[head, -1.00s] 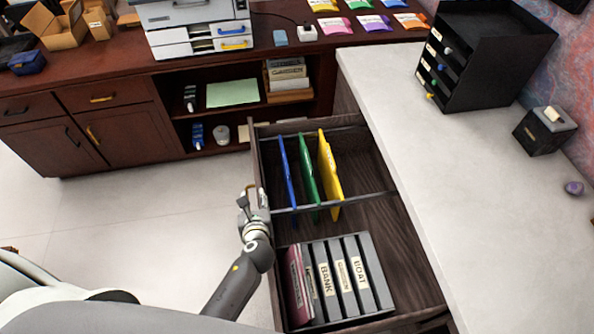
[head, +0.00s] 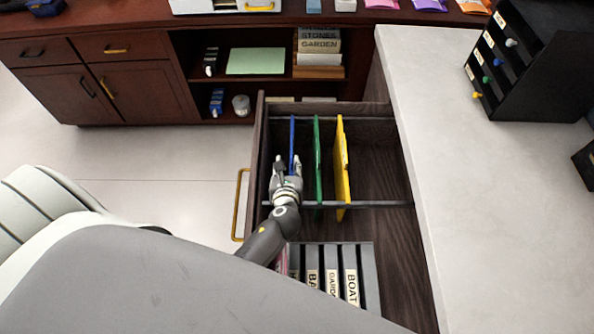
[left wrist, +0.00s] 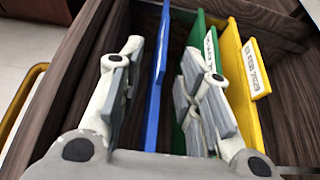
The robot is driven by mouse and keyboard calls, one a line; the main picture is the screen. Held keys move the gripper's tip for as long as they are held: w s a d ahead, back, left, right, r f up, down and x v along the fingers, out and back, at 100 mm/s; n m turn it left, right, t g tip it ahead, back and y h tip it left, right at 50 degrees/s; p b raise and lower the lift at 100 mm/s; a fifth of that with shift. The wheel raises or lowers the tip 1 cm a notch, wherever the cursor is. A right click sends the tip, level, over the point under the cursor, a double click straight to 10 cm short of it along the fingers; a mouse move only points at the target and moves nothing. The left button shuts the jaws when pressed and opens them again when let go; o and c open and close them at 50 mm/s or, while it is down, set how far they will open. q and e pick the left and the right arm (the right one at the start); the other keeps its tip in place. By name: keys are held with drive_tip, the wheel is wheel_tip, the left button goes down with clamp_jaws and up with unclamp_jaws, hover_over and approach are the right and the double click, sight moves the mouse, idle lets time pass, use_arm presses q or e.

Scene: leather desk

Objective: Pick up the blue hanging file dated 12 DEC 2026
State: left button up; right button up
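The blue hanging file (head: 292,134) hangs upright at the left of the open drawer; no date on it is readable. My left gripper (head: 288,165) is over it in the head view and hides part of it. In the left wrist view, the fingers of my left gripper (left wrist: 163,80) are apart. The blue file (left wrist: 155,100) stands between them with gaps on both sides. The right finger is close to the green file (left wrist: 197,33). My right gripper is not in view.
A green file (head: 318,180) and a yellow file (head: 342,180) hang to the right on the same rails (head: 380,204). Labelled boxes stand in the drawer's front part. A pale countertop (head: 450,170) lies to the right. The drawer has free room right of the yellow file.

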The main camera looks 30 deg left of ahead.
sight(292, 152)
use_arm(q)
drive_tip(key=shift+w+f, duration=0.3)
drive_tip(key=shift+f, duration=0.2)
drive_tip(key=x, duration=0.4)
drive_tip(key=shift+w+b, duration=0.2)
drive_tip(key=shift+b, duration=0.2)
drive_tip(key=shift+d+f+b+x, duration=0.15)
drive_tip(key=shift+b+x, duration=0.2)
drive_tip(key=shift+x, duration=1.2)
drive_tip(key=shift+d+f+b+x, duration=0.15)
drive_tip(key=shift+b+x, duration=0.2)
drive_tip(key=shift+x, duration=1.2)
use_arm(e)
drive_tip(key=f, duration=0.1)
drive_tip(key=w+d+f, duration=0.1)
drive_tip(key=shift+f, duration=0.35)
use_arm(q)
drive_tip(key=shift+c, duration=0.2)
clamp_jaws()
drive_tip(key=shift+r, duration=0.1)
